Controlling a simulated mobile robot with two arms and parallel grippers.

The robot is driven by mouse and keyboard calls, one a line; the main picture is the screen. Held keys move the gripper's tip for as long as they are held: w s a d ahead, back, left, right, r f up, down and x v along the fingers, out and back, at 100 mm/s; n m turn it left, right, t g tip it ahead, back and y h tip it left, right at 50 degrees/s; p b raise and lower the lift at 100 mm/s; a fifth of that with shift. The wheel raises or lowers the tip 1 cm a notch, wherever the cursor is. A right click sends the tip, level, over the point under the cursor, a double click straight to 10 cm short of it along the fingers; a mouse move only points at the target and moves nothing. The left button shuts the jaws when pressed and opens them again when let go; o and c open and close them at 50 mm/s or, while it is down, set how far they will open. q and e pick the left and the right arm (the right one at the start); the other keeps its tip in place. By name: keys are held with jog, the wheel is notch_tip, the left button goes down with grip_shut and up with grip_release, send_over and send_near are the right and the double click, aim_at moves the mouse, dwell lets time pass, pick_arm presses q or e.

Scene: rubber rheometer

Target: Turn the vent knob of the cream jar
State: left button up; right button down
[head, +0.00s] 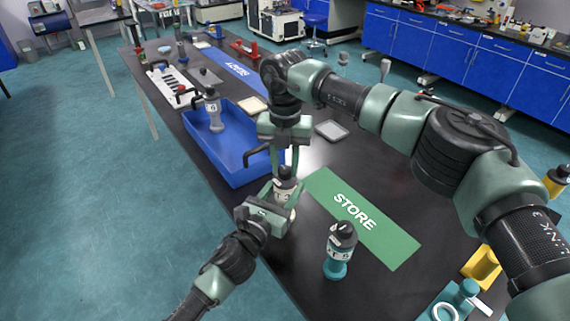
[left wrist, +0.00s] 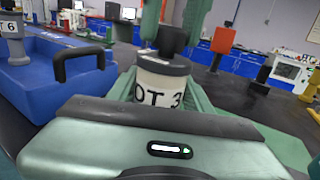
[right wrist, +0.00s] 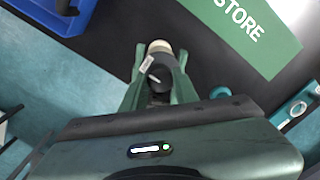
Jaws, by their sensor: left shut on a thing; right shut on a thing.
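The cream jar (head: 283,191) has a dark lid and knob and a white label reading "OT 3" in the left wrist view (left wrist: 160,88). It stands upright beside the green STORE mat. My left gripper (head: 274,207) comes in from the front left and is shut on the jar's body. My right gripper (head: 286,165) reaches down from above and is shut on the dark vent knob, which its fingers mostly hide. In the right wrist view the dark top (right wrist: 160,80) lies between the fingers, with the cream body (right wrist: 160,47) beyond.
A teal jar (head: 339,256) with a dark top stands near the STORE mat (head: 385,233). A blue bin (head: 225,160) with black handles lies behind left, holding a grey jar (head: 213,112). A grey square plate (head: 331,130) lies behind. Yellow and teal fixtures stand at front right.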

aim_at(285, 169)
dwell(0.4)
jog(key=c, duration=1.1)
grip_release()
jog(key=shift+o, duration=0.2)
notch_tip(285, 169, up, 12)
pick_arm(q)
jog(key=o, duration=1.6)
jog(key=shift+s, duration=0.1)
